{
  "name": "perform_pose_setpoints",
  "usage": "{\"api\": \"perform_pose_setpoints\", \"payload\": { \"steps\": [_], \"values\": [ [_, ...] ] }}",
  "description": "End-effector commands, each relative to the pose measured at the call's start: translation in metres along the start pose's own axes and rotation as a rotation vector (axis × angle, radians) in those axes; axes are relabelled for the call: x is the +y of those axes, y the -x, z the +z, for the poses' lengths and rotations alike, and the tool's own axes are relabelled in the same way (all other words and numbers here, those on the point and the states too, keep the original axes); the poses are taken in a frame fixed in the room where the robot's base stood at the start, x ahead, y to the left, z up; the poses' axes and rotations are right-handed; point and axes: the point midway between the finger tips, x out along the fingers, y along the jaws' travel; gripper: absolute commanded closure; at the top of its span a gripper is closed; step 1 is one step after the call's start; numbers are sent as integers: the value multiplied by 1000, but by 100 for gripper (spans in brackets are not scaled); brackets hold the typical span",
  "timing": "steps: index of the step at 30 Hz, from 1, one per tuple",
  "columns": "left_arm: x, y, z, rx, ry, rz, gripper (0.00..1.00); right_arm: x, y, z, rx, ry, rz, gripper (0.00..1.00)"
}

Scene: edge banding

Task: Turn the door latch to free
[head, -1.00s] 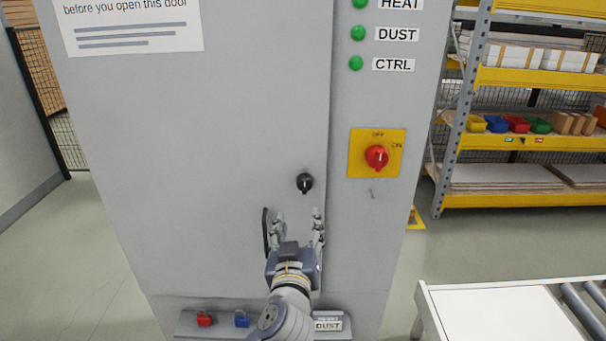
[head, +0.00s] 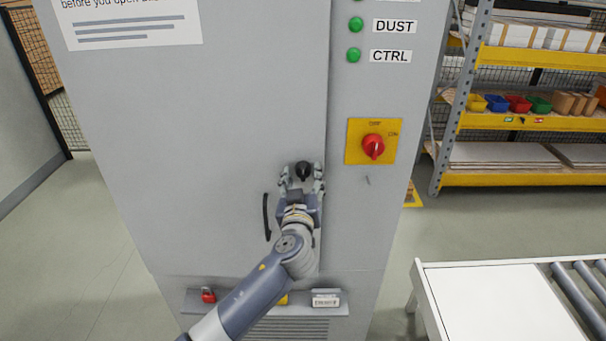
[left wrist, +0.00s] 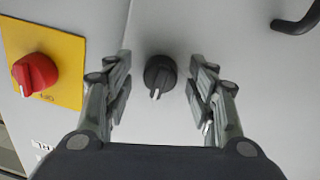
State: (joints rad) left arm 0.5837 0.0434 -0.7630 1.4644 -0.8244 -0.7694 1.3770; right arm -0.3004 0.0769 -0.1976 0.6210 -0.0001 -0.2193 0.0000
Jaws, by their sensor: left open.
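The door latch (head: 303,170) is a small black knob with a pale pointer mark, on the grey cabinet door (head: 200,150) near its right edge. It also shows in the left wrist view (left wrist: 160,74), midway between the fingers, with clear gaps on both sides. My left gripper (head: 303,180) is open around the latch; in the left wrist view its two fingers (left wrist: 160,88) stand apart and do not appear to touch it. The latch pointer points toward the gripper's palm in the left wrist view. My right gripper is not in view.
A red rotary switch (head: 373,146) on a yellow plate (head: 354,154) is right of the latch. A black door handle (head: 266,216) is at the lower left. A ledge (head: 190,300) holds a red padlock (head: 208,295). A white table (head: 480,300) stands at the right.

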Motion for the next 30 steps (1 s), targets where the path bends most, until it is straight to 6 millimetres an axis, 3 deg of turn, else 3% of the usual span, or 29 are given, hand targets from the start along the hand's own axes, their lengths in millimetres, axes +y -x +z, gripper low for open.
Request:
{"api": "perform_pose_setpoints", "payload": {
  "steps": [11, 17, 30],
  "values": [
    [0, -4, 0, -1, 0, 0, 48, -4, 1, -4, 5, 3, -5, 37],
    [0, -3, 0, -1, 0, 0, 93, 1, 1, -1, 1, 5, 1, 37],
    [-1, -3, 2, -4, -57, -2, 93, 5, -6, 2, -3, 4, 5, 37]
  ]
}}
